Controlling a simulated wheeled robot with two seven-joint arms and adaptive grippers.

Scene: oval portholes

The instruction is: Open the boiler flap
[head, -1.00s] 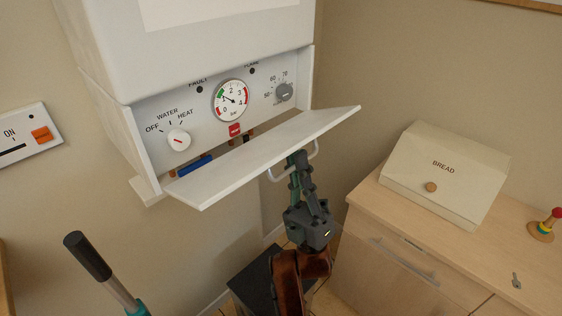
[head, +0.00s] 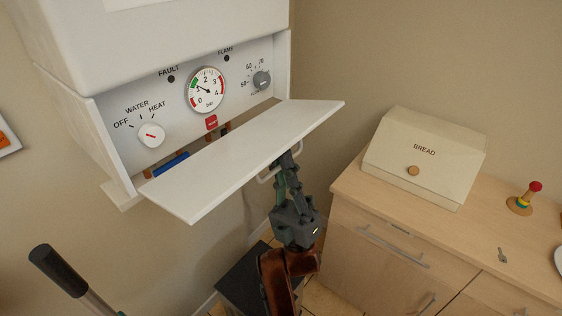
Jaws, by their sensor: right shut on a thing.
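The white boiler (head: 70,90) hangs on the wall at the upper left. Its flap (head: 245,157) is folded down and out, lying roughly level with a slight tilt, and the panel behind it shows a gauge (head: 206,89), knobs and a red button. A pale loop handle (head: 265,178) sits under the flap's outer edge. My right gripper (head: 288,165) reaches up from below and is shut on the handle; its fingertips are partly hidden by the flap. My left gripper is not in view.
A dark-handled pole (head: 58,270) rises at the lower left.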

